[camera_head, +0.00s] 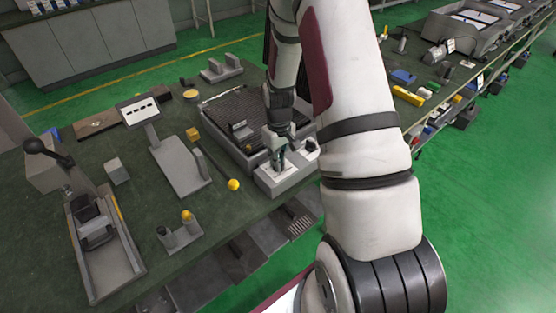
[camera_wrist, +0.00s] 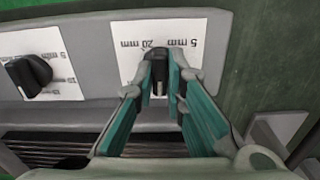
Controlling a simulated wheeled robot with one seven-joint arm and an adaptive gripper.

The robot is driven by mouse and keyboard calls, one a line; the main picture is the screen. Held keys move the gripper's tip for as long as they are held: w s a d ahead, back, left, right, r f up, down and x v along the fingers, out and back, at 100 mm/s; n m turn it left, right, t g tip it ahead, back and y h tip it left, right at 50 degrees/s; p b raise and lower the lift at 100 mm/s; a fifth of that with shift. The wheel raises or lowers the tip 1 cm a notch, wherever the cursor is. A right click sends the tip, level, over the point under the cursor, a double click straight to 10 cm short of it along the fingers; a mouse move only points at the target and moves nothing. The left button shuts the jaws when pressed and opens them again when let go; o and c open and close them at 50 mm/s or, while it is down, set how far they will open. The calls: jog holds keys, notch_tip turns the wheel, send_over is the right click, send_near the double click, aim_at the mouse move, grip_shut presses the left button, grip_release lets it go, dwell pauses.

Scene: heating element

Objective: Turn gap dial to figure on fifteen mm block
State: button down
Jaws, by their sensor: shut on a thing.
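My gripper (camera_head: 279,158) reaches down to the front control box (camera_head: 283,183) of the dark-topped heating unit. In the wrist view, my gripper (camera_wrist: 163,72) has its teal fingers on both sides of a black dial (camera_wrist: 159,88), shut on it. This dial sits on a white plate (camera_wrist: 197,58) printed with mm figures, including 5 and 20; my fingers hide part of the scale. A second black dial (camera_wrist: 28,75) sits on its own plate at the left, apart from my gripper. I cannot tell which block is the fifteen mm one.
A stand with a white card (camera_head: 139,111) and a lever press (camera_head: 101,232) are farther left. Green floor lies right of the bench.

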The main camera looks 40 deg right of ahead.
jog(key=m, duration=0.4)
jog(key=shift+m+b, duration=0.3)
jog(key=shift+b, duration=0.1)
jog(key=shift+m+b, duration=0.4)
jog(key=shift+m, duration=1.5)
jog(key=c, duration=1.6)
grip_release()
jog(key=shift+c, duration=0.2)
jog(key=shift+r, duration=0.15)
notch_tip(320, 180, up, 12)
